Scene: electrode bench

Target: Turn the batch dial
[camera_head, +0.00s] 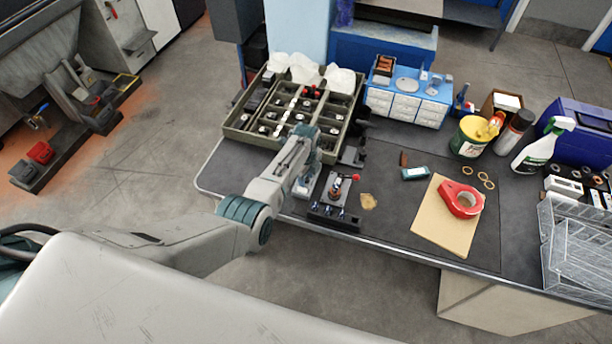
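My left arm reaches in from the left, over the near edge of the bench. My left gripper (351,154) appears as a dark, small shape at the end of the wrist, just right of the parts tray. Its fingers are too small to tell open from shut, and I see nothing clearly held. A small fixture with a red ball-ended lever and a dark round knob (337,190) stands below it, near the front edge, apart from the gripper. I cannot tell for certain which part is the batch dial. My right gripper is out of view.
A compartmented tray (234,134) with small parts lies behind my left arm. A red tape roll (461,199) rests on brown card (432,231) at right. A yellow tub (468,139), spray bottle (536,150) and clear bins (575,245) stand farther right. The mid-bench mat is partly clear.

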